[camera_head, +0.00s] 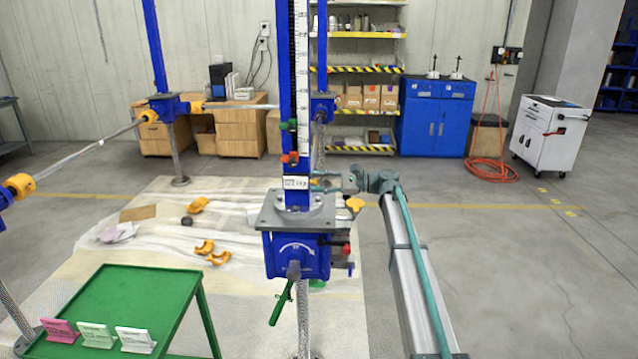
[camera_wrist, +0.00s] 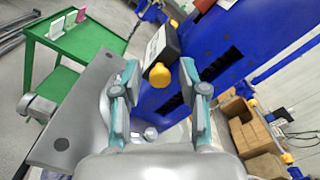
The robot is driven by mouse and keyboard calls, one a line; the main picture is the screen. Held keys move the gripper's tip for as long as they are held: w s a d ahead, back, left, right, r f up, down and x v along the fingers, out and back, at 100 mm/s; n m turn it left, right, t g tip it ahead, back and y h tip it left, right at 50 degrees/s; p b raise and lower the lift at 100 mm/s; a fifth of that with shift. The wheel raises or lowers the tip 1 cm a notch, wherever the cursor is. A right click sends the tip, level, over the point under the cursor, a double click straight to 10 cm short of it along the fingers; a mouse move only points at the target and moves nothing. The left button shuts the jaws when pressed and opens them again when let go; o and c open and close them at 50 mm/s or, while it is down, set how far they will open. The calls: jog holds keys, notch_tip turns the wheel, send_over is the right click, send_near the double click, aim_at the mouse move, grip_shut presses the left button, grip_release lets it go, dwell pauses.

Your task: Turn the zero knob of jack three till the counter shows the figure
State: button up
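The nearest screw jack stands mid-picture in the head view, with a blue column, a scale and a blue gearbox (camera_head: 297,254); I cannot read a jack number. Its counter (camera_head: 296,183) is a small dark box with a pale face above the grey top plate; the figures are too small to read. In the wrist view the counter (camera_wrist: 157,45) has a yellow knob (camera_wrist: 160,75) on its near side. My gripper (camera_wrist: 160,72) is open, its two teal fingers either side of the knob with gaps visible. In the head view my gripper (camera_head: 322,181) is right of the counter, hiding the knob.
A green table (camera_head: 136,300) with pink, green and white cards is at lower left. A red knob (camera_head: 346,249) and a green lever (camera_head: 280,303) stick out from the gearbox. Other jacks with connecting shafts stand left and behind. Floor at right is clear.

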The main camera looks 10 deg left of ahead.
jog(key=shift+d, duration=0.1)
jog(key=d, duration=1.1)
jog(key=shift+w+d, duration=0.3)
jog(key=shift+d, duration=0.1)
